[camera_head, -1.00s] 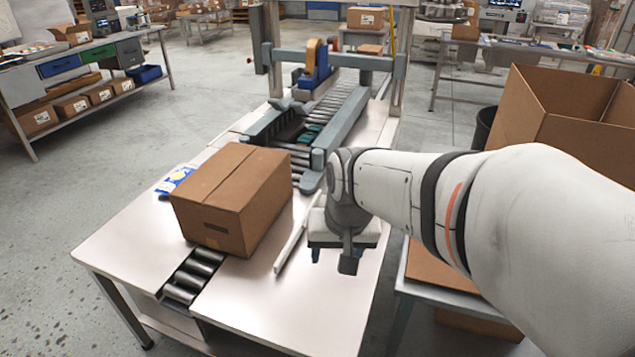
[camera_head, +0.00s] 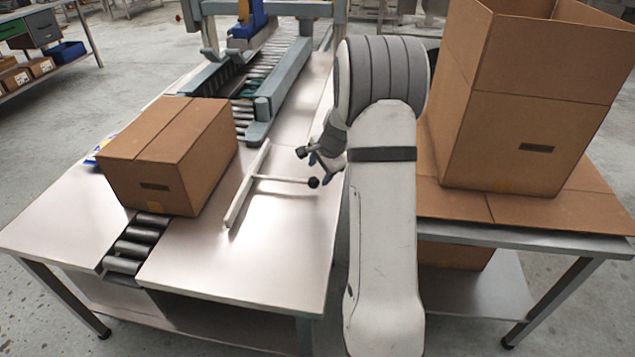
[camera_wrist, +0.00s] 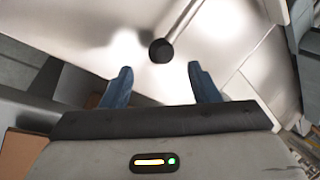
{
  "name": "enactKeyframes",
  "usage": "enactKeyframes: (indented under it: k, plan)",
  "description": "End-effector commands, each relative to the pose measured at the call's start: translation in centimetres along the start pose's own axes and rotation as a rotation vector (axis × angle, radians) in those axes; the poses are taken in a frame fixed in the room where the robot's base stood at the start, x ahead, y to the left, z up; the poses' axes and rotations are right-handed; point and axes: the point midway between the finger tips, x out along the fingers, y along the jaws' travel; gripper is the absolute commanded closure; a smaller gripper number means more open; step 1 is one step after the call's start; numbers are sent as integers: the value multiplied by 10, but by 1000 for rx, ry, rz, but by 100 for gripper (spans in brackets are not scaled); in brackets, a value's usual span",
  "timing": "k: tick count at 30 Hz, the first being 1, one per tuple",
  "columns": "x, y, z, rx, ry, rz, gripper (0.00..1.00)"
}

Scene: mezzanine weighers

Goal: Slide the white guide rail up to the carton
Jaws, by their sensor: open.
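The white guide rail (camera_head: 246,190) lies on the metal table, to the right of the closed brown carton (camera_head: 172,155), with a strip of bare table between them. A thin rod runs right from the rail to a black knob (camera_head: 313,182). My gripper (camera_head: 308,156) is close to the knob, at its upper side in the head view. In the wrist view the knob (camera_wrist: 161,50) sits just ahead of the gap between the blue fingertips (camera_wrist: 160,72). The fingers are apart with nothing between them. The carton stands upright over the rollers (camera_head: 137,240).
A strapping machine with a grey side beam (camera_head: 285,85) stands behind the carton. A tall open box (camera_head: 525,120) stands on cardboard on the right-hand table. The metal table (camera_head: 255,275) is bare in front of the rail.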

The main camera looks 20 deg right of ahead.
Motion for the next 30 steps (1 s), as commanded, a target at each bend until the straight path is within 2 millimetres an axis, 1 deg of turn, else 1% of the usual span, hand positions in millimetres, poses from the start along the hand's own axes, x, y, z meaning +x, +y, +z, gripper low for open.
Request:
enactKeyframes:
  k: [1,6,9,12,16,23,30]
  plan:
    - [10,1,1,-1,-2,2,45]
    - [38,1,2,-3,-3,3,45]
    - [51,0,2,-4,-2,2,45]
    - [60,0,2,-4,-2,1,45]
    - [64,0,2,-5,-1,1,45]
    - [64,-1,2,-6,-1,0,46]
    - [64,-1,3,-6,-2,1,66]
